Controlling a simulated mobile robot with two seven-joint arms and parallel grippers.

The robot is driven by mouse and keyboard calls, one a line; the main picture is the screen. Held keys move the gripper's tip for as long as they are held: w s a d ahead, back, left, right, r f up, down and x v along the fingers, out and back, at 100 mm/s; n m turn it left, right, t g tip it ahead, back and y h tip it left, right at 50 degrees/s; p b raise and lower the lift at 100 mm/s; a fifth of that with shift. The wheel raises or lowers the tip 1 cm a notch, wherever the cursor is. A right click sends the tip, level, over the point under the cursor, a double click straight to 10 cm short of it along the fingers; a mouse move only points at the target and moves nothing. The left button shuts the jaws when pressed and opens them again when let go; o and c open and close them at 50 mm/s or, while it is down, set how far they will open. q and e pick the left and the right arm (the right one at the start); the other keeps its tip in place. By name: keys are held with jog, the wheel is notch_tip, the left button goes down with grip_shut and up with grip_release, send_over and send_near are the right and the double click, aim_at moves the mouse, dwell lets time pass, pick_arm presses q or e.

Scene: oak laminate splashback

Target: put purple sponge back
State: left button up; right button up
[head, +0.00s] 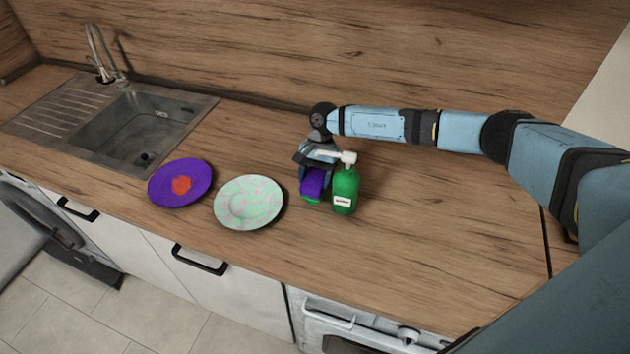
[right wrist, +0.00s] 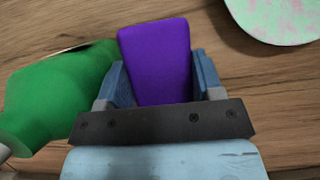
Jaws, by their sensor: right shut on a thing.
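The purple sponge (head: 312,184) is at the middle of the counter, just left of the green soap bottle (head: 345,190). My right gripper (head: 316,170) is shut on the sponge from above. In the right wrist view the sponge (right wrist: 157,58) sits between the two blue fingers, with the green bottle (right wrist: 55,95) close on the left. A small green part (head: 310,201) shows under the sponge beside the bottle's base; whether the sponge touches it I cannot tell. My left gripper is not in view.
A mint and pink speckled plate (head: 249,202) lies left of the sponge. A purple plate with a red centre (head: 181,183) lies farther left, near the metal sink (head: 125,125). The wooden counter (head: 430,235) is clear to the right.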

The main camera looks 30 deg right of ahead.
aim_at(315, 187)
notch_tip(315, 187, down, 3)
jog(key=shift+a+r+p, duration=0.1)
jog(key=shift+p, duration=0.6)
jog(key=shift+f, duration=0.45)
jog(key=shift+f, duration=0.1)
jog(key=o, duration=0.4)
jog(key=shift+b, duration=0.3)
jog(key=shift+o, duration=1)
